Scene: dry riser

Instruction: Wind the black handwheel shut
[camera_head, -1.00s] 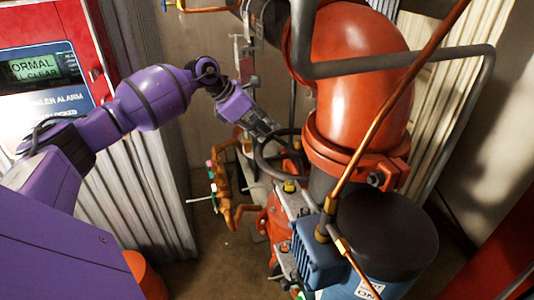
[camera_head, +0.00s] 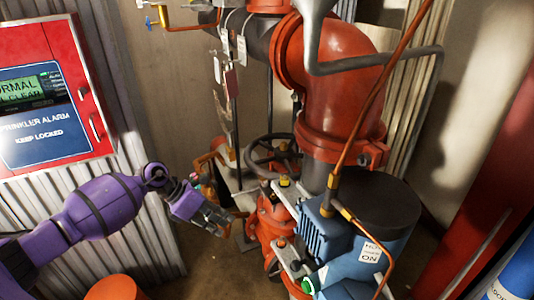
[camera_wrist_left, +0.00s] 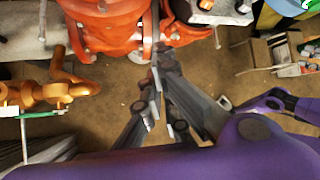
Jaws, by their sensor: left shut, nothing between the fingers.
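The black handwheel (camera_head: 275,154) sits on the red valve in the middle of the head view, below the large red pipe elbow. Its rim and spokes show, and nothing touches it. My left gripper (camera_head: 229,222) is to the left of the wheel and lower in the picture, clear of it. In the left wrist view the fingers of my left gripper (camera_wrist_left: 155,80) come together, shut and empty, with a red flanged valve body (camera_wrist_left: 105,28) beyond their tips. The wheel cannot be made out in the wrist view. My right gripper is not in view.
A blue motor unit (camera_head: 325,238) with a black-topped cylinder (camera_head: 375,200) stands right of the wheel. A copper pipe (camera_head: 372,108) crosses in front of the red elbow (camera_head: 335,85). A red alarm panel (camera_head: 50,95) hangs at left. Orange fittings (camera_wrist_left: 45,92) are near the gripper.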

